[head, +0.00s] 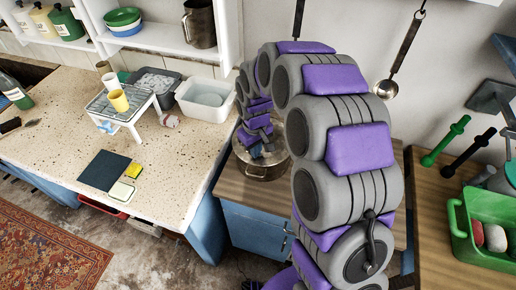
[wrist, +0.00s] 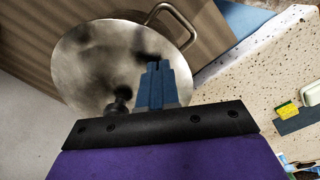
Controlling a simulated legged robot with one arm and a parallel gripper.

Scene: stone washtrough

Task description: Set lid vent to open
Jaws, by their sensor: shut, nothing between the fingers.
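A steel pot (head: 262,172) stands on the wooden-topped counter in the head view, partly hidden by my arm. Its round metal lid (wrist: 95,60) fills much of the wrist view, with a looped handle (wrist: 178,18) at the rim. A dark knob (wrist: 122,98) rises from the lid, left of my fingers. My gripper (wrist: 154,66) is shut and empty, its blue fingers over the lid; I cannot tell if they touch it. A dark patch lies just beyond the fingertips; whether it is the vent or a shadow is unclear. The vent's setting cannot be read.
A green crate (head: 485,255) stands at right. A ladle (head: 386,89) hangs on the wall behind.

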